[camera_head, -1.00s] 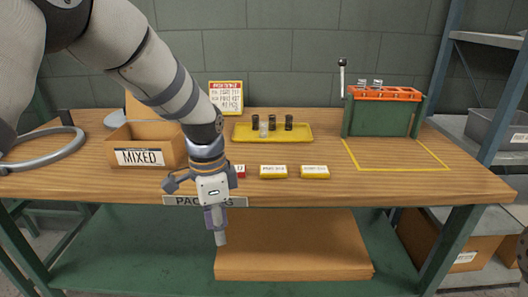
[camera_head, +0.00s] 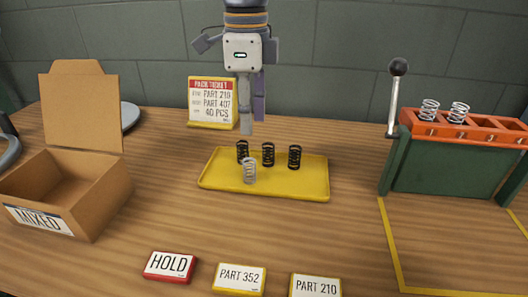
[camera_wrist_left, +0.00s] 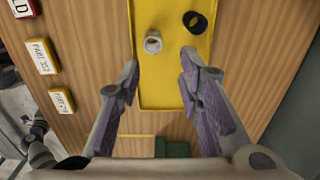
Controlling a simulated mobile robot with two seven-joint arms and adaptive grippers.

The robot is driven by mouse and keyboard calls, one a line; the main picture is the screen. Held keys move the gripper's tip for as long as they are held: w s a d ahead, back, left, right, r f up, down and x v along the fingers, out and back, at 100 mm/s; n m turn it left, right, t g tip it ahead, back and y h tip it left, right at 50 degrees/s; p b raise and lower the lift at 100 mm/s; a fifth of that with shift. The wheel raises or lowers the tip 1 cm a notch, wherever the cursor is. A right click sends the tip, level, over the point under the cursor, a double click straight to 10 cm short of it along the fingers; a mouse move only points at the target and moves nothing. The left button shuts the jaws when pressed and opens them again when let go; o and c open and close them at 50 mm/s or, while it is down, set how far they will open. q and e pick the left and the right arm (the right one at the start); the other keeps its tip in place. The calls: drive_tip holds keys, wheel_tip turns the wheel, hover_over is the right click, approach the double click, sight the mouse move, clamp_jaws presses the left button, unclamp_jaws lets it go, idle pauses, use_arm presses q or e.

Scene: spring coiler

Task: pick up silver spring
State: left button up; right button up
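The silver spring (camera_head: 249,170) stands upright at the front left of the yellow tray (camera_head: 315,184). Three black springs stand behind it: left (camera_head: 242,152), middle (camera_head: 268,154) and right (camera_head: 294,157). My left gripper (camera_head: 248,128) hangs pointing down above the tray's back edge, apart from the springs. In the left wrist view its fingers (camera_wrist_left: 158,68) are spread and empty. The silver spring (camera_wrist_left: 153,41) shows there just beyond the fingertips, with one black spring (camera_wrist_left: 195,22) beside it. My right gripper is in neither view.
An orange-topped green rack (camera_head: 445,160) with a lever and two silver springs stands right. An open MIXED box (camera_head: 105,205) stands left. HOLD (camera_head: 170,267), PART 352 (camera_head: 238,279) and PART 210 (camera_head: 316,287) labels lie in front. A pack ticket (camera_head: 211,102) stands behind.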

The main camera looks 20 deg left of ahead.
sight(249, 161)
use_arm(q)
drive_tip(key=f, duration=0.7)
drive_tip(key=s+f, duration=0.1)
drive_tip(key=f, duration=0.3)
drive_tip(key=shift+s+f, duration=0.1)
clamp_jaws()
